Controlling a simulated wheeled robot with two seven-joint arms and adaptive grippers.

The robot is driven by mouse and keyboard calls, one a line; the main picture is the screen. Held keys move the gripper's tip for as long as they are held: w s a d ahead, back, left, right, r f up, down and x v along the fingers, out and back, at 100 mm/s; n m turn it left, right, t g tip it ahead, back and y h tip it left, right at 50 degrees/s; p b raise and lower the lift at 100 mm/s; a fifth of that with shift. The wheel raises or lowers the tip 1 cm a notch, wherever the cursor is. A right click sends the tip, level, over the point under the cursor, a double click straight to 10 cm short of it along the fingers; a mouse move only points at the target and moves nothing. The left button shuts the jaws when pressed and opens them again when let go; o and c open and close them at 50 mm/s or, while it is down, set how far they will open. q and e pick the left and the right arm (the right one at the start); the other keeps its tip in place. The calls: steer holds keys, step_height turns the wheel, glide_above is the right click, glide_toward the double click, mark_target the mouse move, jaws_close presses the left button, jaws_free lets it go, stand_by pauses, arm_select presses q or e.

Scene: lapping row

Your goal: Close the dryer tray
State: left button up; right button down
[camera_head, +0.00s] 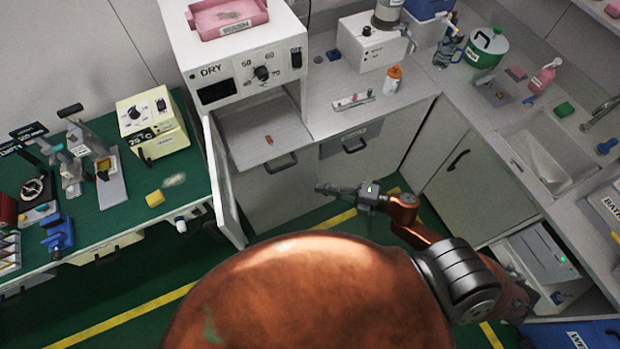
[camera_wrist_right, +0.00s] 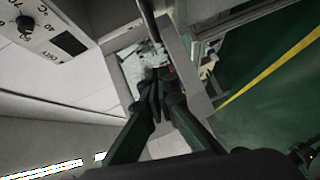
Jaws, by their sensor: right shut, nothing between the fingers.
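The white dryer (camera_head: 245,50), marked DRY, stands on the counter at the back. Its door (camera_head: 222,180) is swung open to the left. A flat grey surface, which looks like the dryer tray (camera_head: 245,135), sticks out below the control panel, with a small brown piece lying on it. My right gripper (camera_head: 320,188) is shut and empty, in front of the cabinets, right of and lower in the picture than the tray, apart from it. In the right wrist view its fingers (camera_wrist_right: 158,85) are together, with the dryer's control panel (camera_wrist_right: 50,30) at upper left. My left gripper is out of view.
A green bench (camera_head: 185,165) with instruments and a yellow block is on the left. The right counter (camera_head: 330,90) holds an orange-capped bottle (camera_head: 393,80) and a white device. A dark handle (camera_head: 281,163) is on the front below the tray. Green floor with yellow lines is open.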

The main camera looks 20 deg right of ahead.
steer(key=w+a+f+p, duration=0.1)
steer(key=w+a+f, duration=0.1)
steer(key=w+a, duration=0.4)
steer(key=shift+w+a, duration=0.35)
steer(key=shift+w, duration=1.75)
